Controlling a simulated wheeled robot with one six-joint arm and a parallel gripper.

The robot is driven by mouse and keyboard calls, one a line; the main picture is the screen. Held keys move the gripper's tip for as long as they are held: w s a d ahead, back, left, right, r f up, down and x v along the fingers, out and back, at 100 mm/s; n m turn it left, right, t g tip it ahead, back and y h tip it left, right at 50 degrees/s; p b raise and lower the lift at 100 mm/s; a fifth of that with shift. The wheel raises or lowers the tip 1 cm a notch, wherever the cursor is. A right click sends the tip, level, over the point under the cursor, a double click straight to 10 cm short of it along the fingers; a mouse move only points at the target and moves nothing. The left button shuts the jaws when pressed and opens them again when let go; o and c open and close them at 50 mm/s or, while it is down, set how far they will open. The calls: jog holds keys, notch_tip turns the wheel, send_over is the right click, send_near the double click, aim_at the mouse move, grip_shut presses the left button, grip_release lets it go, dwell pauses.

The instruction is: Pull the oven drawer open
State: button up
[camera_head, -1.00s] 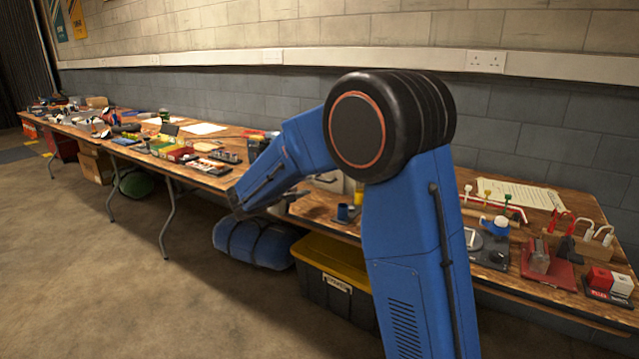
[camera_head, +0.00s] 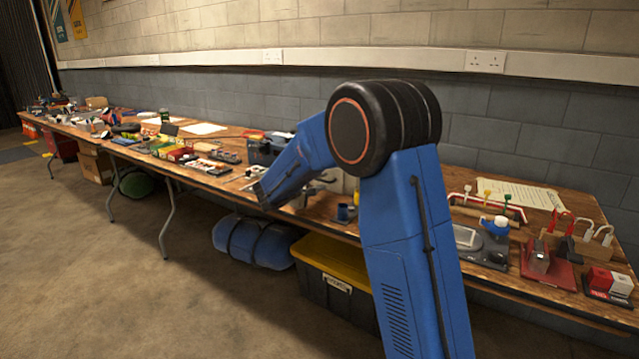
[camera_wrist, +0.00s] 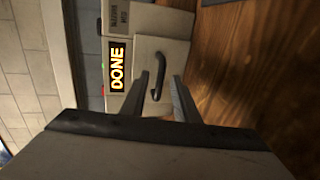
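In the wrist view, the oven is a cream-grey box with a lit orange "DONE" display (camera_wrist: 118,66). Beside the display is the pale oven drawer front (camera_wrist: 178,52) with a dark curved handle (camera_wrist: 159,70). The drawer looks closed. My gripper (camera_wrist: 161,80) is open, its two dark fingers pointing at the drawer front. The handle appears between the fingertips in the picture; the gap in depth is hard to judge, and no grip on it shows.
The wooden table (camera_head: 325,222) runs along the wall, crowded with items. A small blue cup (camera_head: 343,213) stands near its front edge. A red stand (camera_head: 548,268) and a grey scale-like device (camera_head: 480,245) are at the right. A yellow-lidded bin (camera_head: 335,264) sits underneath. Bare wood flanks the oven.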

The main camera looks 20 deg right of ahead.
grip_shut()
jog(key=f+v, duration=0.3)
jog(key=v, duration=1.1)
jog(key=shift+s+a, duration=0.25)
jog(key=shift+a, duration=0.15)
jog(key=shift+o, duration=0.3)
grip_release()
jog(key=v, duration=1.7)
jog(key=shift+a, duration=0.25)
